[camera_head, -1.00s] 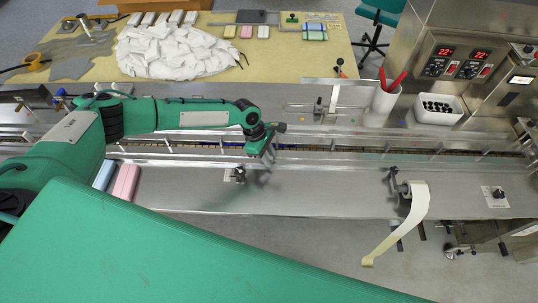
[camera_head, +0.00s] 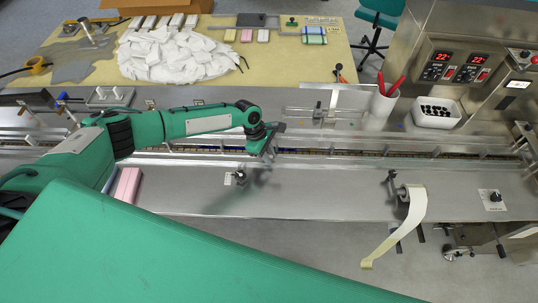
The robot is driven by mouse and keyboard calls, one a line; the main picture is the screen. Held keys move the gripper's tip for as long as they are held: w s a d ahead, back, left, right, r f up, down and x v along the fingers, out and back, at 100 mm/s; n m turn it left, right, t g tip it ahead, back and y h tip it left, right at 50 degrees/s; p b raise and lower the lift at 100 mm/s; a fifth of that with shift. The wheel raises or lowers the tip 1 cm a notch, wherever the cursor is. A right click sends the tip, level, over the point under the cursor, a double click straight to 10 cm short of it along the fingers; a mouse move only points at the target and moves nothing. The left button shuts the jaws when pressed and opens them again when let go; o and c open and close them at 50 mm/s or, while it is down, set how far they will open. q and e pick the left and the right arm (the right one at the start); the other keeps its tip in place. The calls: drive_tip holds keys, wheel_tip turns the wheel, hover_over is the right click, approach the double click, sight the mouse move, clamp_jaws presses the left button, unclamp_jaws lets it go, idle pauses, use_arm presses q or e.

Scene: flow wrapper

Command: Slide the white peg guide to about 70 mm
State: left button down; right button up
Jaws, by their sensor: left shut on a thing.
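My left gripper (camera_head: 266,153) reaches in from the left and points down at the guide rails along the conveyor. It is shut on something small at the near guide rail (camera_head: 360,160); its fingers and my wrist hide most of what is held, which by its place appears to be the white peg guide. I cannot read the guide's millimetre position. My right gripper is not in view.
A black knob (camera_head: 239,177) sits on the steel deck just in front of my left gripper. Behind the conveyor stand a clear slide fixture (camera_head: 318,113), a white cup (camera_head: 379,110) with red-handled tools and a white bin (camera_head: 437,112). A pink block (camera_head: 128,184) lies near my forearm.

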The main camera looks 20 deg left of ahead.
use_arm(q)
drive_tip(key=c, duration=1.4)
unclamp_jaws()
drive_tip(key=shift+c, duration=0.2)
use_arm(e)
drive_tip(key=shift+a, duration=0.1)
